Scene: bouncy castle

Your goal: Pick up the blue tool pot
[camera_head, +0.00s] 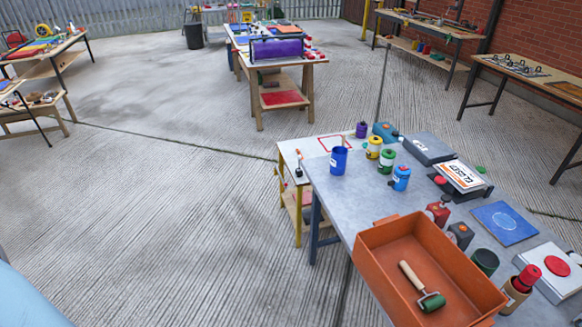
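The blue tool pot (338,161) stands upright at the far left corner of the grey metal table (345,205). It is an open-topped cylinder with a pale label on its side, and a thin tool end shows above its rim. Neither of my grippers is in view, so nothing is seen touching the pot.
A blue container (401,179), green pot (386,162) and yellow pot (374,147) stand right of it. Clear concrete floor (180,210) lies left.

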